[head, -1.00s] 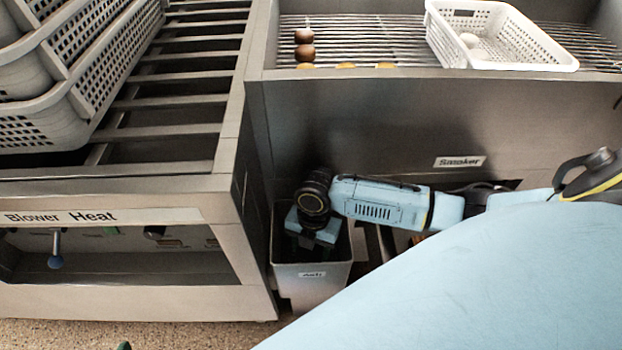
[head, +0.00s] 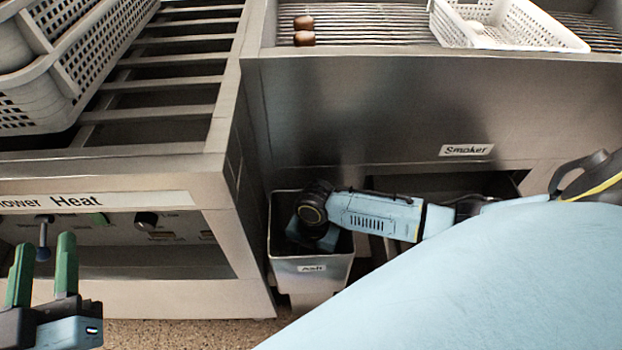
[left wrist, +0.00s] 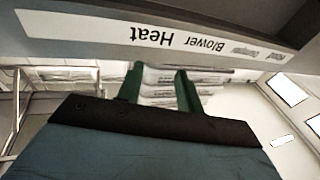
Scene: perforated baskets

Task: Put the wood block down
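No wood block shows in either view. My right arm comes in from the right in the head view, and its gripper (head: 313,236) points down inside the metal bin labelled "Ash" (head: 312,266). Its fingers are hidden by the bin's walls, so I cannot tell whether it is open or holds anything. My left gripper (head: 44,250) is at the lower left in front of the heat panel, its two green fingers apart with nothing between them. In the left wrist view the left gripper (left wrist: 158,84) also shows its fingers spread and empty.
The smoker (head: 390,110) stands behind the bin, with a white basket (head: 510,36) and brown round items (head: 304,38) on its grate. Stacked grey baskets (head: 70,75) stand on the slatted rack at left. The "Blower Heat" panel (head: 95,202) has knobs below it.

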